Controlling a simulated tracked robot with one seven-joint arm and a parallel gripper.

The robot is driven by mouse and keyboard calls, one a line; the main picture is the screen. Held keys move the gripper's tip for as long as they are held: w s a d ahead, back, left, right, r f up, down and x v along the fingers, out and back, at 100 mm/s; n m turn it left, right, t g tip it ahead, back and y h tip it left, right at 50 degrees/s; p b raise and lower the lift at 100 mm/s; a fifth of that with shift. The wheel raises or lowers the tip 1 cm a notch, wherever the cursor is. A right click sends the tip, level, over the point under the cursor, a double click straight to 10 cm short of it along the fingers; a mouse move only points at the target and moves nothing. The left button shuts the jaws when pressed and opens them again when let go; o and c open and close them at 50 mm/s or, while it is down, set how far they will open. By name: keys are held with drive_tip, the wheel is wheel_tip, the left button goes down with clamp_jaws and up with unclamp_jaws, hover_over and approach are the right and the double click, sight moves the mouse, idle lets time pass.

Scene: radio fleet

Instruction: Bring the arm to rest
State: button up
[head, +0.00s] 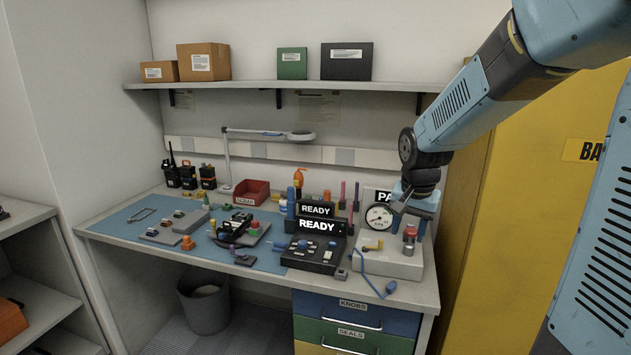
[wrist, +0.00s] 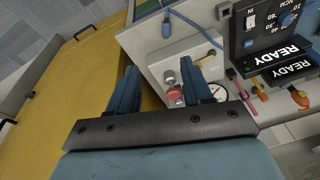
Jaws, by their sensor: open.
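My arm (head: 465,105) reaches in from the upper right of the head view, bent down at the wrist over the bench's right end. My gripper (head: 412,216) points downward, with its fingers apart. In the wrist view the gripper (wrist: 162,80) is open, and nothing is clamped between its fingers. Below it is a light grey test box (head: 390,262) with a round gauge (head: 379,217) and a red-and-silver knob (head: 409,235). In the wrist view the red knob (wrist: 175,94) shows between the fingers. I cannot tell whether the fingers touch it.
A yellow cabinet (head: 520,180) stands close to the arm's right. A black console (head: 315,255) with two READY displays (head: 317,226) is left of the test box. A blue cable (head: 370,280) hangs at the front edge. A shelf (head: 300,86) with boxes runs above; a lamp (head: 270,134) is behind.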

drive_tip(key=s+r+n+t, duration=0.1)
drive_tip(key=s+r+n, duration=0.2)
drive_tip(key=s, duration=0.7)
drive_tip(key=s+r+n+t, duration=0.2)
drive_tip(key=s+r+n, duration=0.1)
drive_tip(key=s+r, duration=0.4)
drive_tip(key=s, duration=0.3)
drive_tip(key=shift+s+d+r, duration=0.15)
drive_tip(key=shift+d+r, duration=0.05)
drive_tip(key=shift+d, duration=0.05)
idle(0.8)
drive_tip(key=shift+c, duration=1.1)
